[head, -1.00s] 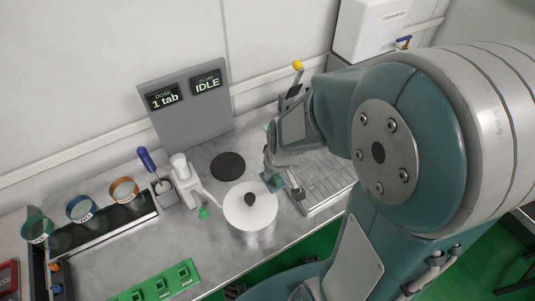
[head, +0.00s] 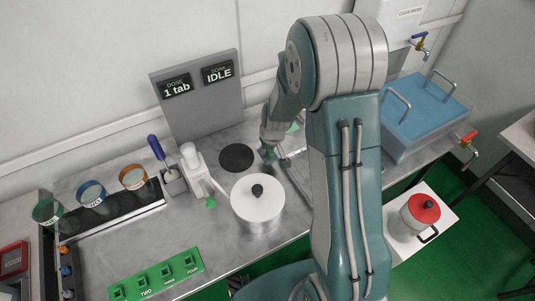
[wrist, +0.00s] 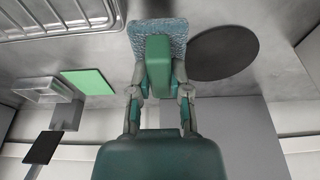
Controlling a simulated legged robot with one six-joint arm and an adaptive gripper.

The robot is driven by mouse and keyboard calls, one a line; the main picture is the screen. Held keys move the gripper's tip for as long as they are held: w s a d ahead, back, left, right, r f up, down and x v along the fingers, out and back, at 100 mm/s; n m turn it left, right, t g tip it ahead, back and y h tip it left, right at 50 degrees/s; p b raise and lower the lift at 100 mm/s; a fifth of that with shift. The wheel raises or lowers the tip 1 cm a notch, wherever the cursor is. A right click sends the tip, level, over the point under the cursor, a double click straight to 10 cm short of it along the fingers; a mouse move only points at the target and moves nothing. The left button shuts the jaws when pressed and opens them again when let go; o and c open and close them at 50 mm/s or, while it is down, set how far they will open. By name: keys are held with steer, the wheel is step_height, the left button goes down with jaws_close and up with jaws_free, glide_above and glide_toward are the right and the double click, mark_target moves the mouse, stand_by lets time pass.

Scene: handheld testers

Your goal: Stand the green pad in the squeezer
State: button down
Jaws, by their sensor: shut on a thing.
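My gripper (head: 268,150) is above the counter, right of the black disc and behind the lidded pot. In the wrist view my gripper (wrist: 158,88) is shut on a green block (wrist: 157,65) with a pale blue textured face (wrist: 158,30), held between both fingers. A flat green square (wrist: 88,80) lies on the counter to its left; part of it shows in the head view (head: 294,127). Beside it is a pale open-topped box (wrist: 45,90) with a dark panel (wrist: 42,147) nearby. I cannot tell surely whether this box is the squeezer; my arm hides it in the head view.
The lidded pot (head: 258,200) stands in front of the black disc (head: 236,157). A white lever device (head: 193,160) and several colour-banded cups (head: 91,193) are left. A wire drain rack (wrist: 65,18) is close by. A blue lidded tank (head: 425,110) stands right.

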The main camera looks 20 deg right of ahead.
mark_target(268, 155)
steer(key=shift+w+f, duration=0.25)
steer(key=shift+f, duration=1.55)
steer(key=c, duration=0.6)
jaws_free()
steer(key=shift+f, duration=0.1)
